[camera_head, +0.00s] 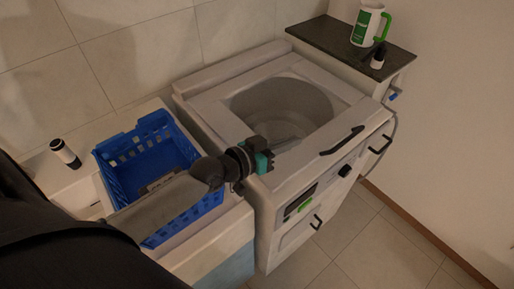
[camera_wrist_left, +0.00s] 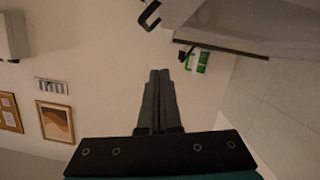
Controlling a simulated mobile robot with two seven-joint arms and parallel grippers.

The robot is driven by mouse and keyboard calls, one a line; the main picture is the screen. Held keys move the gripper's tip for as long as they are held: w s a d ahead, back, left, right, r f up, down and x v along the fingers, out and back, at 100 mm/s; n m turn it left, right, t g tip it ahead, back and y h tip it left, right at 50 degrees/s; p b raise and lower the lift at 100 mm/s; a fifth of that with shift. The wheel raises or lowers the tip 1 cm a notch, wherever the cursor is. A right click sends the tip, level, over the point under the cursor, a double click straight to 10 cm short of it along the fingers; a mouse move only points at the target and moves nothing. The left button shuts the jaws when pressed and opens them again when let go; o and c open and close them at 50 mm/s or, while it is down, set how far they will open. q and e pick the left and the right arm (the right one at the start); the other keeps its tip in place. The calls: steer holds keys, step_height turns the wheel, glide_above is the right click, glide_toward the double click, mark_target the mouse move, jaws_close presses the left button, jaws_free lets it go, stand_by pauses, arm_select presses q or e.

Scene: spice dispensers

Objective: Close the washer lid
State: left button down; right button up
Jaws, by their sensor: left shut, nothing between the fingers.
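The white washer (camera_head: 222,118) stands in the middle of the head view. Its top panel (camera_head: 287,170) has a wide round opening through which the grey drum (camera_head: 285,108) shows. A black handle (camera_head: 343,140) sits at the panel's front edge. I cannot tell how far the lid is tilted, or whether a clear pane covers the opening. My left gripper (camera_head: 267,160), with teal parts, is over the washer's front left corner, left of the handle; contact cannot be told. Its two fingers (camera_wrist_left: 159,100) are together and empty in the left wrist view. My right gripper is not seen.
A blue basket (camera_head: 112,180) stands left of the washer, partly behind my left arm. A dark-topped cabinet (camera_head: 335,40) at the right carries a green-and-white jug (camera_head: 365,27) and a small bottle (camera_head: 378,57). Floor is clear in front.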

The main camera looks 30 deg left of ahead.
arm_select(q)
steer(key=v, duration=0.9)
steer(key=shift+s+d, duration=0.25)
steer(key=shift+f, duration=0.1)
